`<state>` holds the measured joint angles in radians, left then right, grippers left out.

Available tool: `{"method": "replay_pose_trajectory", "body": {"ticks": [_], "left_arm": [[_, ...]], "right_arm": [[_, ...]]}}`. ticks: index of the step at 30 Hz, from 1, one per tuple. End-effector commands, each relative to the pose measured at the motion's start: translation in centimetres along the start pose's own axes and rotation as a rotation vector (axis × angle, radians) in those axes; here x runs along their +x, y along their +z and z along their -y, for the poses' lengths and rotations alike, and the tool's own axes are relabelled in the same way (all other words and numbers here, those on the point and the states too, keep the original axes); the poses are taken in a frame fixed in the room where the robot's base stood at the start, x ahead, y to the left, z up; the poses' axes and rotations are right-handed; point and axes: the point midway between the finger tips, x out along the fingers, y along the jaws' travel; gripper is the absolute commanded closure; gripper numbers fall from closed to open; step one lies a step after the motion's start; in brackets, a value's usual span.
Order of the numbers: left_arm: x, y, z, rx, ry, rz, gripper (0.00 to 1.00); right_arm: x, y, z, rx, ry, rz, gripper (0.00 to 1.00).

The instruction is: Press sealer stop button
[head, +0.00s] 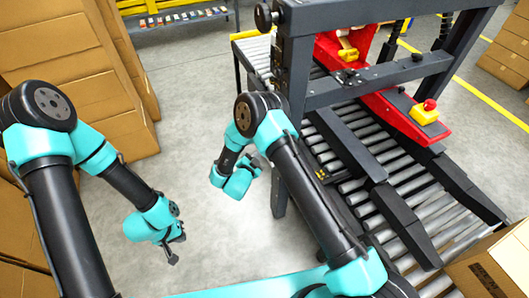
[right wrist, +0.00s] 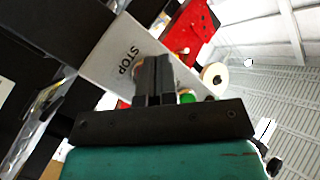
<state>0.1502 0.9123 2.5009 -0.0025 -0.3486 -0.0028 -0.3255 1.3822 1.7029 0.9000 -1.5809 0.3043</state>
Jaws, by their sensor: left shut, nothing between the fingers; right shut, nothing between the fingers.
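The carton sealer (head: 385,78) stands at the right in the head view, with a grey frame and red heads. A pale panel (right wrist: 113,45) marked STOP fills the upper middle of the right wrist view. My right gripper (right wrist: 154,68) is shut and empty, its fingers in front of this panel beside the lettering. A green button (right wrist: 187,98) shows just right of the fingers. My left gripper (head: 172,257) is shut and empty above the floor, far from the sealer.
A red mushroom button on a yellow box (head: 427,112) sits on the sealer's red arm. The roller conveyor (head: 400,185) runs through the sealer. Stacked cartons (head: 70,60) stand at the left, and another carton (head: 495,268) is at lower right. Grey floor (head: 195,90) between is clear.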

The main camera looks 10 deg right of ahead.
Motion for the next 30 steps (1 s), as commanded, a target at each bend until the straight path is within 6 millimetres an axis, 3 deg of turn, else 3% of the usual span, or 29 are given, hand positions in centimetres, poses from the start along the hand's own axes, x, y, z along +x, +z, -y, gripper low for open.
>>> {"method": "replay_pose_trajectory", "body": {"ticks": [30], "left_arm": [[0.0, 0.0, 0.0, 0.0, 0.0, 0.0, 1.0]], "right_arm": [[0.66, -0.48, -0.48, 0.0, 0.0, 0.0, 1.0]]}}
